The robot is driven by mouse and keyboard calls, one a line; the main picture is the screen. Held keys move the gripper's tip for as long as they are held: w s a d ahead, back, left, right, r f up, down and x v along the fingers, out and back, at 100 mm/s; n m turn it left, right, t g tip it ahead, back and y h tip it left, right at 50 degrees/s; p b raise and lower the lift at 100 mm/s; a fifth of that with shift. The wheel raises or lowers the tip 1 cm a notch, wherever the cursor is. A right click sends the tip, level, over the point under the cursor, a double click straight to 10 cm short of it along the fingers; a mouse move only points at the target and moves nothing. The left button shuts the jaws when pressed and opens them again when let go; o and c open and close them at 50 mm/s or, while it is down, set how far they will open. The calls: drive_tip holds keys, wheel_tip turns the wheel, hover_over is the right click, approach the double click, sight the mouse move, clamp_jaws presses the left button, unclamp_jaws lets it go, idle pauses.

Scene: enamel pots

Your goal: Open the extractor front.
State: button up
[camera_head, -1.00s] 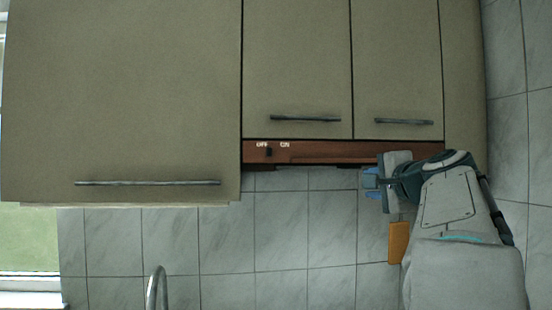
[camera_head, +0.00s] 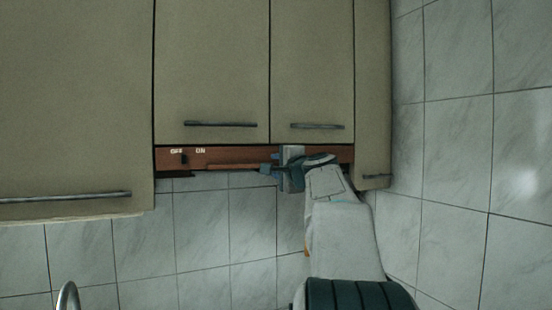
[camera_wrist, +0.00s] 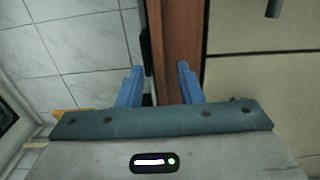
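The extractor front (camera_head: 225,157) is a reddish-brown strip under two cabinet doors, with OFF and ON labels and a small dark switch (camera_head: 184,160) at its left end. My gripper (camera_head: 267,168) is at its lower edge, right of its middle. In the wrist view the front (camera_wrist: 180,28) runs up the picture. My gripper there (camera_wrist: 160,80) has its two blue fingers apart, with nothing held. The right finger overlaps the brown strip; the left finger lies over the tile side. I cannot tell whether either touches. My arm and wrist hide part of the front's right end.
Cabinet doors with bar handles (camera_head: 220,124) (camera_head: 317,126) hang just above the front. A larger cabinet (camera_head: 75,110) is at the left, and a tiled wall (camera_head: 455,170) is at the right. A curved metal tap (camera_head: 68,296) shows at the bottom left.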

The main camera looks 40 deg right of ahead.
drive_tip(key=shift+w+d, duration=0.15)
drive_tip(key=shift+w, duration=0.35)
